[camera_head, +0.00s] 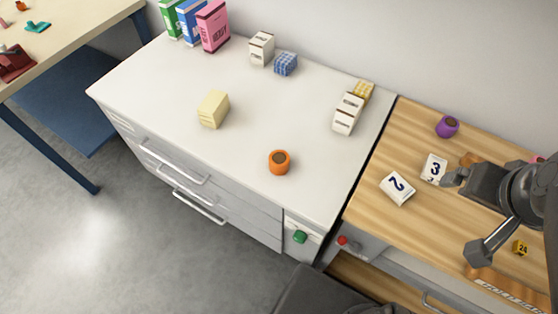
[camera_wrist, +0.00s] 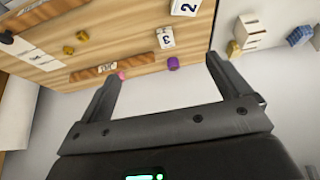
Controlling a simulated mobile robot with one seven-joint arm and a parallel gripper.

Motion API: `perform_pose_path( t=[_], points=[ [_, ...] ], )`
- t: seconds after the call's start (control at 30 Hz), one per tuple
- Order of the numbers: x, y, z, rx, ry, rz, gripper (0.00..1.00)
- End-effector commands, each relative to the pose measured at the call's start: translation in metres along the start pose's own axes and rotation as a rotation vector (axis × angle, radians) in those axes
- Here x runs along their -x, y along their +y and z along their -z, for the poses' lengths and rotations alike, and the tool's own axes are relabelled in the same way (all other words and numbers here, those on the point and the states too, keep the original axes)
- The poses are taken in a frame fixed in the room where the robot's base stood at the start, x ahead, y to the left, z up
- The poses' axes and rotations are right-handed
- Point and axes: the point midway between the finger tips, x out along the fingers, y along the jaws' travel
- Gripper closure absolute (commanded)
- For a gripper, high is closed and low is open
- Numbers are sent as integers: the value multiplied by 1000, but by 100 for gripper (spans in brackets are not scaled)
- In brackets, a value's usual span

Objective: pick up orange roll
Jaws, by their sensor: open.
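An orange roll (camera_head: 279,162) with a dark centre sits near the front edge of the white cabinet top (camera_head: 170,75). It does not show in the wrist view. My gripper (camera_head: 450,179) is above the wooden worktop on the right in the head view, well to the right of the orange roll. In the wrist view my gripper (camera_wrist: 162,70) has its two fingers spread wide with nothing between them.
The cabinet top also holds a pale yellow block (camera_head: 213,109), white boxes (camera_head: 348,113), a blue checked block (camera_head: 286,64) and upright books (camera_head: 212,26). The wooden worktop (camera_head: 385,225) holds a purple roll (camera_head: 447,126) and number cards (camera_head: 397,188). Space around the orange roll is clear.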

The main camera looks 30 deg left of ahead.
Motion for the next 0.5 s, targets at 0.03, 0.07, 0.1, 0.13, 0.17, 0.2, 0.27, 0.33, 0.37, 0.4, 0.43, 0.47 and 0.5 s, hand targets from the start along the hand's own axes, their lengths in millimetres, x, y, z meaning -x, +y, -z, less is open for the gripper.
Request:
perform_pose_path(
  t=[0.03, 0.07, 0.1, 0.13, 0.17, 0.2, 0.27, 0.33, 0.37, 0.4, 0.43, 0.47, 0.5],
  points=[
    [0, 0, 0, 0, 0, 0, 10],
    [0, 0, 0, 0, 0, 0, 12],
    [0, 0, 0, 0, 0, 0, 16],
    [0, 0, 0, 0, 0, 0, 18],
    [0, 0, 0, 0, 0, 0, 21],
    [0, 0, 0, 0, 0, 0, 21],
    [0, 0, 0, 0, 0, 0, 21],
    [0, 0, 0, 0, 0, 0, 21],
    [0, 0, 0, 0, 0, 0, 21],
    [0, 0, 0, 5, -1, 1, 21],
    [-1, -1, 1, 15, -3, 2, 21],
    [-1, -3, 3, 31, -6, 3, 21],
    [-3, -6, 5, 64, -12, 7, 21]
  ],
)
